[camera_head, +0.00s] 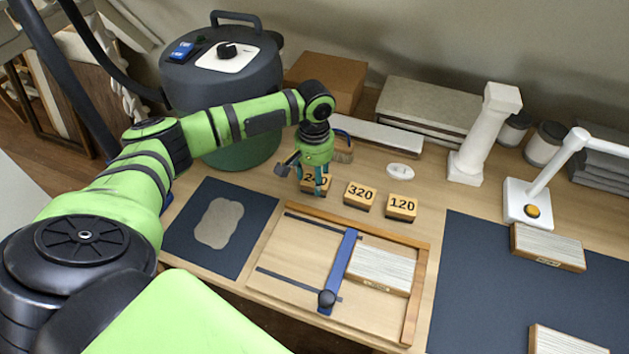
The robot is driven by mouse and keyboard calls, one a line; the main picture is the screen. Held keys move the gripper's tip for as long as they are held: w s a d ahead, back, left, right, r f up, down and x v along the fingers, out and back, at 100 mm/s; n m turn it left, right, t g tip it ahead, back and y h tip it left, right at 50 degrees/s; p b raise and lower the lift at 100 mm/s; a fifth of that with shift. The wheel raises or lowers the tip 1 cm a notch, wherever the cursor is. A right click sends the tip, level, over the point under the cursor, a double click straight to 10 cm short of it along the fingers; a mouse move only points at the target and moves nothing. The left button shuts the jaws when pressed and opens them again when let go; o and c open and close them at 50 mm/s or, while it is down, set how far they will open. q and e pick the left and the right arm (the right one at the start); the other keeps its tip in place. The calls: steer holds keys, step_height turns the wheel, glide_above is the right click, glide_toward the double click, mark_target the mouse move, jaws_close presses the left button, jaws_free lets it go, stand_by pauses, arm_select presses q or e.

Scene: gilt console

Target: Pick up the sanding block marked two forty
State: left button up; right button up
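The sanding block marked 240 (309,187) stands on the wooden bench at the left end of a row of three tan blocks. Its number is partly covered by a finger of my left gripper (311,180). That gripper points down at the block, its teal fingers apart and overlapping the block in the picture. I cannot tell whether they press on it. The block appears to rest on the bench. To its right are the block marked 320 (359,196) and the block marked 120 (401,207). My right gripper is out of view.
A wooden jig with a blue bar (340,270) lies in front of the blocks. A dark mat (187,240) is at left, a large vacuum (220,80) behind my arm. A brush (343,150), white oval item (400,171) and white column (482,135) stand behind the row.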

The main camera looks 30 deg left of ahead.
arm_select(q)
steer(key=shift+r, duration=0.45)
steer(key=r, duration=0.1)
steer(key=d+r+b, duration=0.1)
steer(key=r, duration=0.1)
steer(key=shift+w+r, duration=0.2)
steer(key=shift+r, duration=0.05)
steer(key=w+d+r+b, duration=0.2)
steer(key=d+r, duration=0.4)
steer(key=d, duration=0.4)
steer(key=shift+w+d+r, duration=0.15)
steer(key=shift+w+r, duration=0.15)
steer(key=shift+w, duration=0.1)
steer(key=shift+o, duration=1.2)
steer(key=shift+c, duration=0.6)
